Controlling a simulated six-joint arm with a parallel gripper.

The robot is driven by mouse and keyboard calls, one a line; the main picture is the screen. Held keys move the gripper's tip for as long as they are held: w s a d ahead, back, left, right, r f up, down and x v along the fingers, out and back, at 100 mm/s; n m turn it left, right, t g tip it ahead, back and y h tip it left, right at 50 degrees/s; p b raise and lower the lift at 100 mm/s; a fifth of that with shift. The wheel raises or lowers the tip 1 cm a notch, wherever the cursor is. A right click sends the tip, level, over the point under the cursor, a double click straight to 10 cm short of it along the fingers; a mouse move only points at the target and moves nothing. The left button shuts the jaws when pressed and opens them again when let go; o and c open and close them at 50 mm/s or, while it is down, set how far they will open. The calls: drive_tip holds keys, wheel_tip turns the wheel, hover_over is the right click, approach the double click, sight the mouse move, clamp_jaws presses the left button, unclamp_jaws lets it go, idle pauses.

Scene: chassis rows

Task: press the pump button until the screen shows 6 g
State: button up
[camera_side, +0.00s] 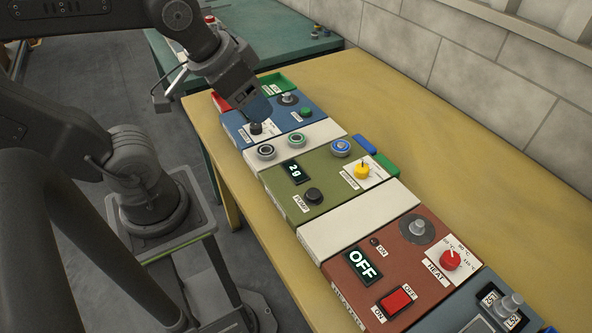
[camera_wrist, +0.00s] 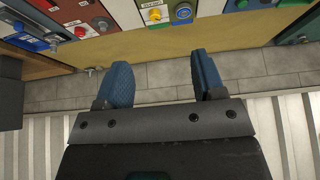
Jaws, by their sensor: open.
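The green chassis unit (camera_side: 322,172) stands in the middle of the row in the side view. Its small dark screen (camera_side: 295,171) reads 2 g. The black round pump button (camera_side: 314,195) sits below the screen, beside a label reading PUMP. My gripper (camera_side: 256,112) is above the blue chassis at the far end of the row, away from the pump button. In the wrist view my gripper (camera_wrist: 160,82) shows two blue fingers spread apart with nothing between them. The wrist view shows only the edge of the green unit (camera_wrist: 186,4) at the top; the pump button is not visible there.
The green unit also bears a yellow knob (camera_side: 361,171) and a blue round button (camera_side: 340,148). A red HEAT chassis (camera_side: 400,282) with an OFF screen stands nearer. A blue chassis (camera_side: 308,122) stands at the far end. The yellow table (camera_side: 440,150) is clear behind the row.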

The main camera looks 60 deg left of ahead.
drive_tip(key=shift+c, duration=0.4)
drive_tip(key=shift+c, duration=0.8)
drive_tip(key=shift+w+f, duration=0.1)
drive_tip(key=shift+w, duration=0.25)
drive_tip(key=shift+c, duration=0.8)
drive_tip(key=w+f+g, duration=0.1)
drive_tip(key=w, duration=0.1)
drive_tip(key=w+d+f+g, duration=0.1)
drive_tip(key=w, duration=0.1)
drive_tip(key=w+f+g, duration=0.1)
drive_tip(key=w+f, duration=0.1)
drive_tip(key=shift+d, duration=0.3)
drive_tip(key=c, duration=0.7)
drive_tip(key=w+f, duration=0.1)
drive_tip(key=w+d+f+g, duration=0.1)
drive_tip(key=f, duration=0.1)
drive_tip(key=w+f+g, duration=0.1)
drive_tip(key=f, duration=0.1)
drive_tip(key=shift+w+d, duration=0.2)
drive_tip(key=shift+w, duration=0.15)
clamp_jaws()
drive_tip(key=shift+w+d+f+g, duration=0.15)
drive_tip(key=shift+w+f+g, duration=0.2)
drive_tip(key=shift+f, duration=0.3)
